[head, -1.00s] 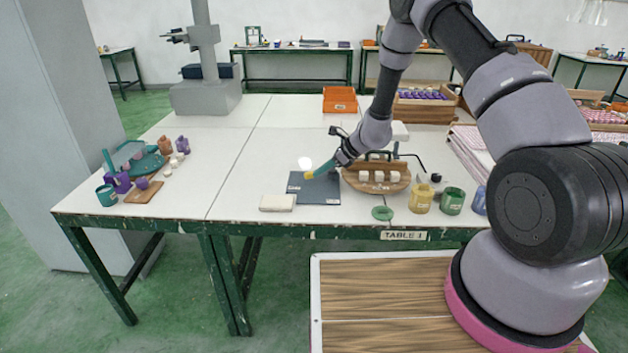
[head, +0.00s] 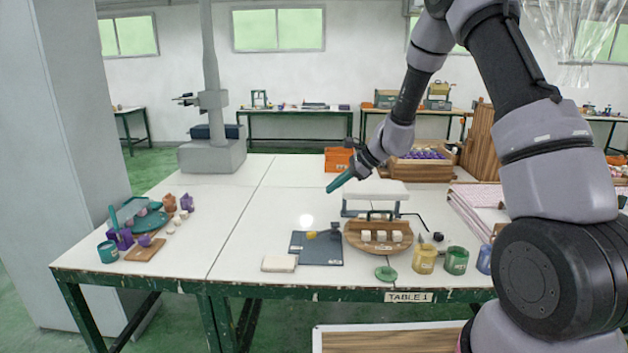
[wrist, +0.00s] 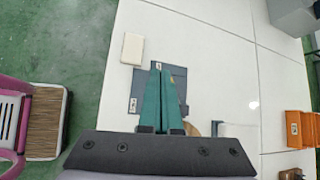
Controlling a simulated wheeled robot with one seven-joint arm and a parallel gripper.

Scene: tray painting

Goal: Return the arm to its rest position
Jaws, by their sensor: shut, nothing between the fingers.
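My gripper (head: 341,183) is in the air above the table in the head view, its teal fingers pointing down and left. In the wrist view its long teal fingers (wrist: 160,75) lie together with nothing between them. Below it lies a dark slate mat (head: 322,252) with a small yellow piece on it, and the mat also shows in the wrist view (wrist: 178,76). A round wooden tray (head: 379,245) with several pale blocks and a dark handle sits to the right of the mat.
A white block (head: 279,263) lies at the mat's left. Yellow (head: 425,260), green (head: 456,261) and blue (head: 485,259) pots stand near the front edge. A white raised stand (head: 375,193) is behind the wooden tray. An orange bin (head: 338,160) stands at the back. The table's middle left is clear.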

